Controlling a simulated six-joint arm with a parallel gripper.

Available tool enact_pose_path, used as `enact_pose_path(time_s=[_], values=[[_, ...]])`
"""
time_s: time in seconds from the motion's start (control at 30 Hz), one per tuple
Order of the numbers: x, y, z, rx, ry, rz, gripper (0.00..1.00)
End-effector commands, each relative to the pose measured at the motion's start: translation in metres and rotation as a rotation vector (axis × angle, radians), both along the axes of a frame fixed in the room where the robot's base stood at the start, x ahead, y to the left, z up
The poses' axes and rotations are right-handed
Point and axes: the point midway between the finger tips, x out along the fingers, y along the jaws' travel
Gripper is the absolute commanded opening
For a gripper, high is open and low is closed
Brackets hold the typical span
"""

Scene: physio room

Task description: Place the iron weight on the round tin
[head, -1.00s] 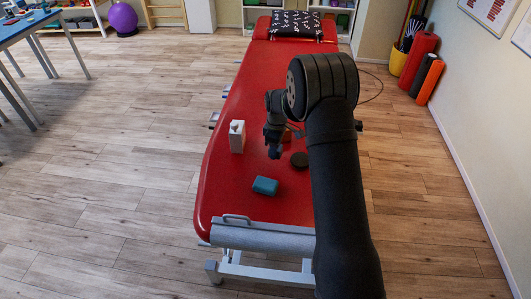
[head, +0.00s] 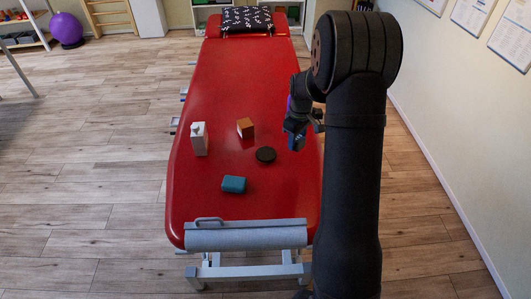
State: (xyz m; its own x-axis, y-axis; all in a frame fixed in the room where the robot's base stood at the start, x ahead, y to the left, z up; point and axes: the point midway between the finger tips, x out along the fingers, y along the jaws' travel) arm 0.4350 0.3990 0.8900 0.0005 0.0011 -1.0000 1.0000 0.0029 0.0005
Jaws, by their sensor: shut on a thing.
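A dark, flat round thing (head: 265,154), which looks like the round tin, lies on the red couch. Nothing is on top of it. My gripper (head: 296,138) is up and to the right of it in the picture, apart from it. The gripper is shut on a small dark blue thing (head: 296,143), which I take to be the iron weight. The fingers and wrist hide much of it, so its shape is unclear.
On the red couch (head: 215,90) stand a white bottle-like box (head: 199,140) and an orange-brown block (head: 245,128), close behind the tin. A teal block (head: 233,184) lies nearer the front. A patterned pillow (head: 247,19) is at the far end.

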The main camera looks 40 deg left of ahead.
Motion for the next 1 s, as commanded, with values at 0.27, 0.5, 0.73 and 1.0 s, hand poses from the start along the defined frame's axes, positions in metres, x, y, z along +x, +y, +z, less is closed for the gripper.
enact_pose_path(time_s=[0.27, 0.5, 0.73, 1.0], values=[[-0.021, 0.055, -0.036, -0.001, 0.001, 0.0, 0.1], [-0.036, 0.095, -0.061, 0.0, 0.0, -0.001, 0.1], [-0.039, 0.104, -0.073, 0.0, 0.0, -0.003, 0.1], [-0.039, 0.104, -0.107, 0.001, 0.0, -0.002, 0.1]])
